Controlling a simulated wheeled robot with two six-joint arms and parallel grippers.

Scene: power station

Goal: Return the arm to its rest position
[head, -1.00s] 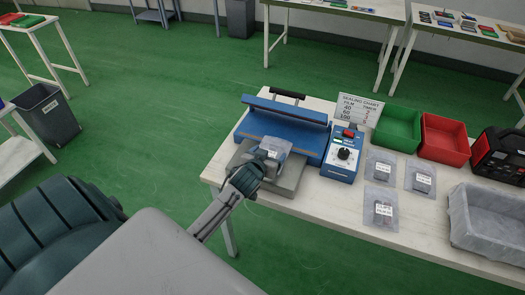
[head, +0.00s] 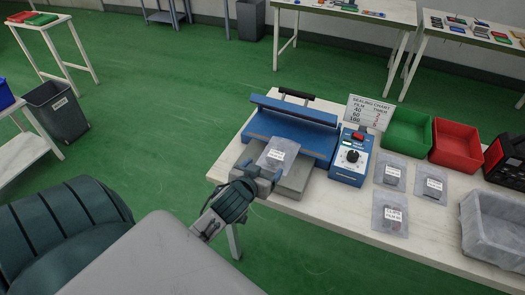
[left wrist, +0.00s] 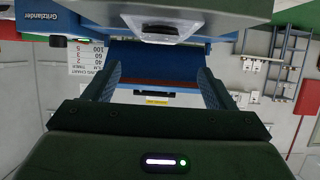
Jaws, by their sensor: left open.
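My left gripper (head: 264,178) is at the front edge of the blue heat sealer (head: 290,128). It is open, and nothing shows between its fingers in the left wrist view (left wrist: 160,88). A clear labelled bag (head: 279,153) lies on the grey plate in front of the sealer, just beyond my fingertips. I cannot tell from the head view whether the fingers still touch the bag's edge. The sealer's blue body also shows in the left wrist view (left wrist: 155,55). My right gripper is not in view.
The control box (head: 350,157), sealing chart (head: 368,112), green bin (head: 408,130), red bin (head: 456,143), several packed bags (head: 390,212) and a grey tray (head: 490,228) stand right on the white table (head: 335,215).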

